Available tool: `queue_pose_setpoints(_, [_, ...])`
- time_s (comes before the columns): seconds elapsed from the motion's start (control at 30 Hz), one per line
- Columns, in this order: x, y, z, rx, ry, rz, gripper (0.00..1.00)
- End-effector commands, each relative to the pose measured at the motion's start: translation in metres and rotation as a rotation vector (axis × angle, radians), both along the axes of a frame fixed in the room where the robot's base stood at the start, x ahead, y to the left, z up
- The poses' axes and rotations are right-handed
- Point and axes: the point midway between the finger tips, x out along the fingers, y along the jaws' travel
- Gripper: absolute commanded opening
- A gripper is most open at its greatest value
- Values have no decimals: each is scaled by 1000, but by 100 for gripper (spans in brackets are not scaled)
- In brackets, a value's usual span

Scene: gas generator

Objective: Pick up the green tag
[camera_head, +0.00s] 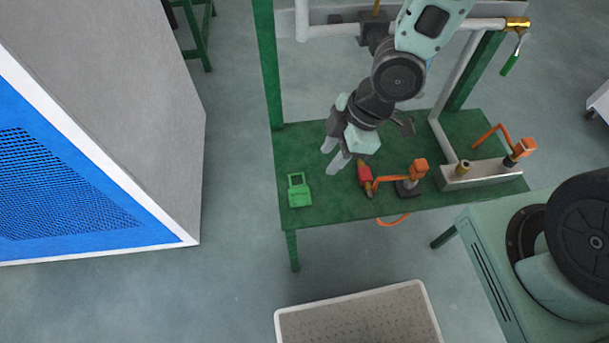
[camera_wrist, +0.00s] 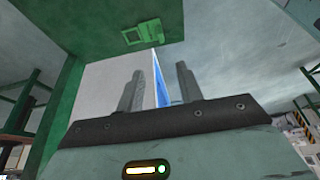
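The green tag (camera_head: 299,190) lies flat on the green table (camera_head: 325,207), near its front left corner. It has a squarish body with a loop-like top end. It also shows in the wrist view (camera_wrist: 141,33), above and beyond the fingertips. My gripper (camera_head: 333,157) is above the table, to the right of the tag and a little behind it, apart from it. In the wrist view my gripper (camera_wrist: 157,80) has its two fingers spread with nothing between them.
A red and orange padlock-like device (camera_head: 365,178) sits right of my gripper. A grey block with valves (camera_head: 480,173) stands at the table's right. A blue-fronted cabinet (camera_head: 70,170) is at left. An open tray (camera_head: 360,318) lies in front. Pipes cross behind.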

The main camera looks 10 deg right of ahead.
Motion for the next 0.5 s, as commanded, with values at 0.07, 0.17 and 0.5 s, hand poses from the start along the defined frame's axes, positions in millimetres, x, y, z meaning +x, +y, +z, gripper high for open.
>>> queue_pose_setpoints(0.07, [-1,2,-6,13,1,12,36])
queue_pose_setpoints(0.17, [-1,7,-17,14,1,17,36])
queue_pose_setpoints(0.5, [-1,32,-79,10,2,16,36])
